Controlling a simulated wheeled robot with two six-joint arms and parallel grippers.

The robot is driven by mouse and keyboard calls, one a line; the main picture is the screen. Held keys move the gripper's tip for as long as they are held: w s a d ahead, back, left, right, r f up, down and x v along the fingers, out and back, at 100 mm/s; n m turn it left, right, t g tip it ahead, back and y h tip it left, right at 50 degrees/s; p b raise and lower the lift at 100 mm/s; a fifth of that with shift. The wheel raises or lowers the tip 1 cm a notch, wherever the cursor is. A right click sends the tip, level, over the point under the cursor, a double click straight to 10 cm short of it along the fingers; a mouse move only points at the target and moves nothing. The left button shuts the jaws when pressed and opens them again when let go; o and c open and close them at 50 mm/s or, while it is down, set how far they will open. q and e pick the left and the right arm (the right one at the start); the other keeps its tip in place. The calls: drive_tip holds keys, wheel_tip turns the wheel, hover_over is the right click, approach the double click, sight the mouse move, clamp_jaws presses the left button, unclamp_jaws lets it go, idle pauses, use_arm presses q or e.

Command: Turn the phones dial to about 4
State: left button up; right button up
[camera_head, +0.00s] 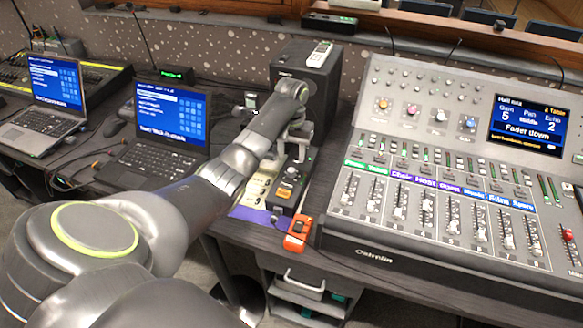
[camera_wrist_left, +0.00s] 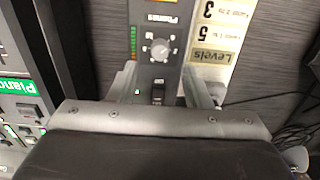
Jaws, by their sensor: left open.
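The phones dial (camera_wrist_left: 158,48) is a round grey knob with a pale pointer on a small dark box; a scale rings it. I cannot read which number the pointer marks. In the head view the dial (camera_head: 292,171) sits on top of the box (camera_head: 300,184), left of the big console. My left gripper (camera_head: 297,132) is just beyond the dial. In the left wrist view its open fingers (camera_wrist_left: 161,88) are spread either side of the box's black switch (camera_wrist_left: 158,93), with the dial apart from them. My right gripper is not in view.
The mixing console (camera_head: 350,225) stands close on the right. A Levels card (camera_wrist_left: 208,60) lies beside the box. An orange device (camera_head: 298,232) lies near the table edge. A black speaker (camera_head: 297,68) stands behind, and two laptops (camera_head: 160,150) are on the left.

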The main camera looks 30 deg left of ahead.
sight(291, 170)
use_arm(q)
wheel_tip(291, 170, down, 6)
drive_tip(key=shift+c, duration=0.4)
clamp_jaws()
